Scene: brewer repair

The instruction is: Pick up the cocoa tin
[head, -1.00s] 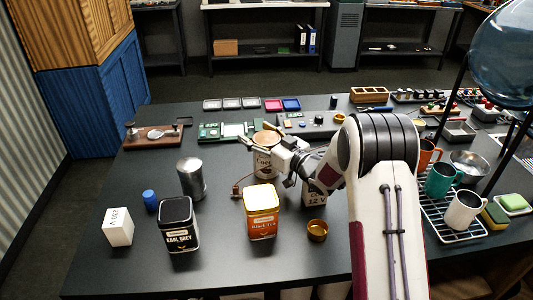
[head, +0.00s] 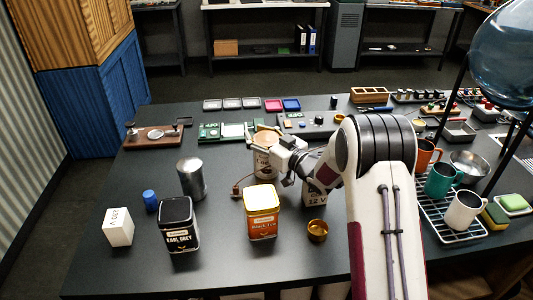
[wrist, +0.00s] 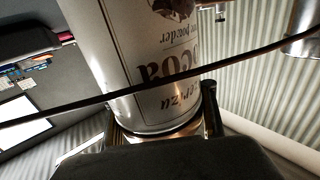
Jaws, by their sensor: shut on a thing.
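The cocoa tin (head: 264,163) is a whitish cylinder with a tan top, standing in the middle of the table in the head view. In the wrist view the tin (wrist: 150,60) fills the middle, its "cocoa" label upside down. My gripper (head: 265,146) is shut on the tin near its top, reaching in from the right. In the wrist view finger parts (wrist: 160,128) show on both sides of the tin's near end. I cannot tell whether the tin's base touches the table.
The orange Black Tea tin (head: 262,215) stands in front of the cocoa tin. The Earl Grey tin (head: 179,228), a grey metal canister (head: 191,179) and a blue cap (head: 150,200) stand left. A 12 V box (head: 314,194) and a brass cup (head: 317,231) are close right.

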